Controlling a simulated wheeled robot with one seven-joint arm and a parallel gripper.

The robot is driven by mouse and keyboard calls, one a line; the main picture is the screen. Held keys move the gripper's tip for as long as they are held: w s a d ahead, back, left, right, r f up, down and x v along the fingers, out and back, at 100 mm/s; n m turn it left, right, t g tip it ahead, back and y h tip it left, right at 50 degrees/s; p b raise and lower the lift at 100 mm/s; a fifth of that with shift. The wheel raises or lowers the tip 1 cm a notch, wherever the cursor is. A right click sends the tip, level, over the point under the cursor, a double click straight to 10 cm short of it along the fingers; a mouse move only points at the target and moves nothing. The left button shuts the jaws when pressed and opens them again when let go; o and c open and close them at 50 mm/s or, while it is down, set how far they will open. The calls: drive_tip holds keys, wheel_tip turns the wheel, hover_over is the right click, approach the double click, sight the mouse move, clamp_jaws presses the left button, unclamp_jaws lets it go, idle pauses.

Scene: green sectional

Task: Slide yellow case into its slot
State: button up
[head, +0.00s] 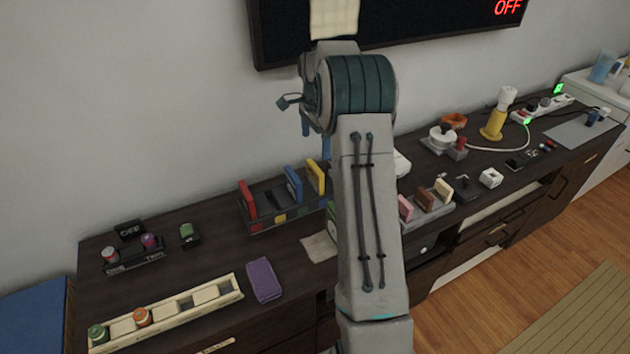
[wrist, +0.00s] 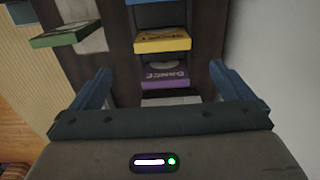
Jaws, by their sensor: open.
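A red case (head: 247,196) stands at the rack's left end. A small yellow patch (head: 280,217) shows on the rack front between red and blue. In the wrist view the yellow case (wrist: 162,41) lies ahead of my gripper (wrist: 160,68), past a purple case (wrist: 165,77) seen between the fingers. In the head view my arm hides part of the rack's right side.
A green case (wrist: 66,34) sits left of the rack in the wrist view. A purple block (head: 263,280) and a cream tray (head: 170,312) lie in front on the dark counter. A holder with pink, brown and cream pieces (head: 425,203) stands right of my arm.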

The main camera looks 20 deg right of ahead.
sight(315, 167)
wheel_tip(315, 167, down, 8)
drive_tip(key=shift+r, duration=0.1)
drive_tip(key=shift+w+f+p, duration=0.2)
drive_tip(key=shift+f+p, duration=0.7)
drive_tip(key=shift+f, duration=1.7)
drive_tip(key=c, duration=0.9)
